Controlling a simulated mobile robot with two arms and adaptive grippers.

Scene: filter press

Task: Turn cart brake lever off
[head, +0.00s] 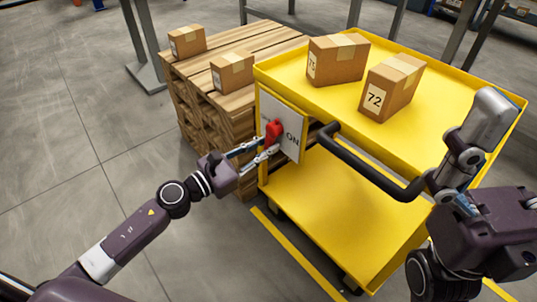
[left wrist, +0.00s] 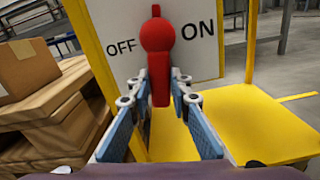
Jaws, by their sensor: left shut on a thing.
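The red brake lever (head: 274,131) sits on a white panel (head: 293,122) at the end of the yellow cart (head: 330,195). In the left wrist view the lever (left wrist: 157,37) stands about upright, its narrow tip up between the words OFF and ON and its long arm down. My left gripper (head: 267,146) is shut on the lever, with its fingers on both sides of the lower arm.
Boxes (head: 338,60) and (head: 391,87) stand on the cart's upper shelf; the lower shelf is bare. A wooden pallet stack (head: 240,50) with two cartons stands close behind the cart on the left. Grey floor (head: 70,120) at left is clear.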

